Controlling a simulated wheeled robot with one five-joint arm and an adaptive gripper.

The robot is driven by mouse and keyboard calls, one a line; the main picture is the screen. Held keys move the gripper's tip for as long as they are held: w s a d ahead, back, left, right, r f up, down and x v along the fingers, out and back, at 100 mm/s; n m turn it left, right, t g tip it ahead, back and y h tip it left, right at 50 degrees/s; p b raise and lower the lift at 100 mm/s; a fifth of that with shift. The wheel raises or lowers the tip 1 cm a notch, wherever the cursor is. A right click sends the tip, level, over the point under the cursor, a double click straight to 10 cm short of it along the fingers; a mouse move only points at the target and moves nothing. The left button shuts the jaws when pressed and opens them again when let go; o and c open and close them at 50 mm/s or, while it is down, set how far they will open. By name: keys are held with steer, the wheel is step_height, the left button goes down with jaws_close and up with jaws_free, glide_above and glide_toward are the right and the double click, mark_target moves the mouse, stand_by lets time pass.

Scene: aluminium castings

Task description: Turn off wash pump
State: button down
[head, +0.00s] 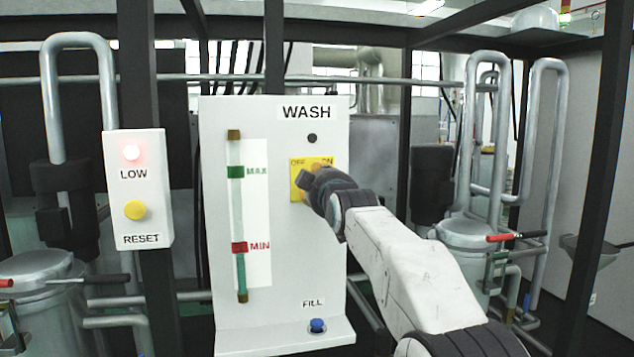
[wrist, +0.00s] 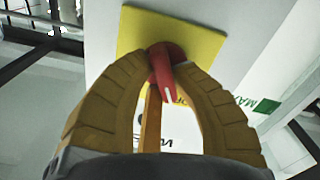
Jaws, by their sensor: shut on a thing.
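The white wash panel (head: 225,315) stands in the middle of the head view. Its yellow switch plate (head: 296,192) is marked OFF at left and ON at right. My gripper (head: 308,183) is at this plate and hides the knob in the head view. In the wrist view, my gripper's yellow fingers (wrist: 166,72) are closed around the red switch knob (wrist: 163,60), in front of the yellow plate (wrist: 140,30). The knob's white pointer mark faces down in that view; its exact setting is hard to tell. The round lamp (head: 312,138) below WASH is dark.
A sight tube (head: 239,205) with MAX and MIN marks is left of the switch. A blue FILL button (head: 317,326) is below. A separate box (head: 155,190) has a lit red LOW lamp (head: 131,152) and a yellow RESET button (head: 135,210). Dark frame posts flank the panel.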

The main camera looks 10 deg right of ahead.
steer(key=shift+r, duration=0.35)
steer(key=c, duration=1.3)
jaws_free()
steer(key=shift+a+f, duration=0.1)
steer(key=shift+a, duration=0.05)
steer(key=shift+o, duration=1.3)
steer(key=shift+f, duration=0.15)
steer(key=shift+s, duration=0.1)
steer(key=s, duration=1.1)
steer(key=shift+s, duration=0.4)
steer(key=s+f+m+g+p, duration=0.2)
steer(key=s+f+g+p, duration=0.3)
steer(key=s, duration=0.6)
steer(key=s+f+m+g+p, duration=0.2)
steer(key=s+f+g+p, duration=0.2)
steer(key=s+f, duration=0.4)
steer(key=s+f+m+g+p, duration=0.2)
steer(key=s+f+g+p, duration=0.3)
steer(key=s, duration=0.9)
step_height(320, 180, down, 2)
steer(key=shift+s+f+g+p, duration=0.15)
steer(key=shift+g+p, duration=0.15)
steer(key=shift+p, duration=0.5)
